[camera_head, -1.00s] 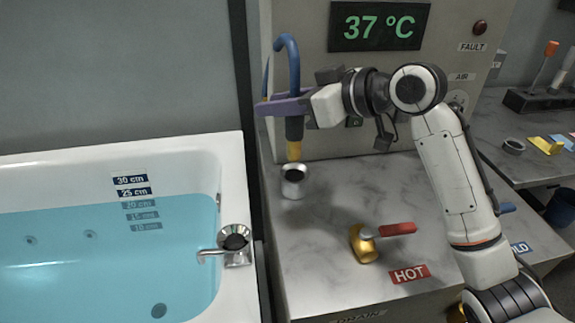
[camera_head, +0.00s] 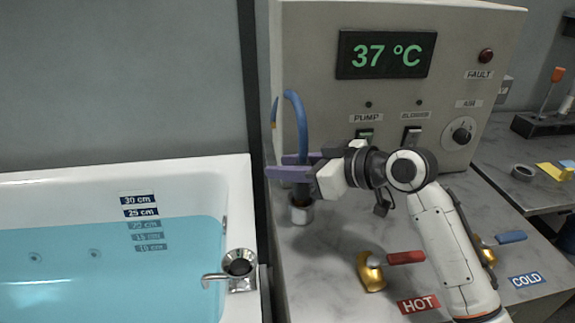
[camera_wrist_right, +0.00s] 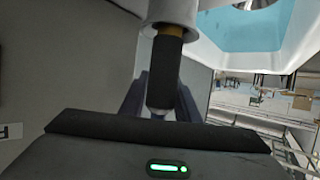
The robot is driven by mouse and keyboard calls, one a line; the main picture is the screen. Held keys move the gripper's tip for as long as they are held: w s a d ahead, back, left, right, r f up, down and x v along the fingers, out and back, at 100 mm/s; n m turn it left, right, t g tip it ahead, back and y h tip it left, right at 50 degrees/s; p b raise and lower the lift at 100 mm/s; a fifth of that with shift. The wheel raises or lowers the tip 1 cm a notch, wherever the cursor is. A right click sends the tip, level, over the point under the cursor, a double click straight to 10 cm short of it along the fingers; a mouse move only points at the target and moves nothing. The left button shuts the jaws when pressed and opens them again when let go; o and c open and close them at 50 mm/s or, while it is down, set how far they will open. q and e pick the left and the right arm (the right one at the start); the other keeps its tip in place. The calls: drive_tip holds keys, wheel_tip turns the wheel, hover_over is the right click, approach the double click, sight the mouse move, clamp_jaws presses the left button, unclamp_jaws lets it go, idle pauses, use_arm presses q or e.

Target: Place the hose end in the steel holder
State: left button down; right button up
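The hose end, a dark grip with a brass tip, stands upright in the steel holder (camera_head: 301,214), its tip hidden inside the rim. The blue hose (camera_head: 298,115) arches up from it. In the right wrist view the dark hose grip (camera_wrist_right: 165,75) leads to a brass band at the steel holder (camera_wrist_right: 175,12). My right gripper (camera_head: 286,166) has its purple fingers parted on either side of the hose grip, just above the holder. In the wrist view the fingers (camera_wrist_right: 160,105) stand apart from the grip. My left gripper is not in view.
The water-filled bathtub (camera_head: 200,172) is at left, with a chrome tap (camera_head: 238,268) on its edge. The control panel (camera_head: 315,100) stands behind. Gold valves with a red handle (camera_head: 405,257) and a blue handle (camera_head: 511,237) are on the counter (camera_head: 320,275).

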drive_tip(key=shift+o, duration=1.2)
drive_tip(key=v, duration=1.2)
drive_tip(key=shift+r, duration=0.15)
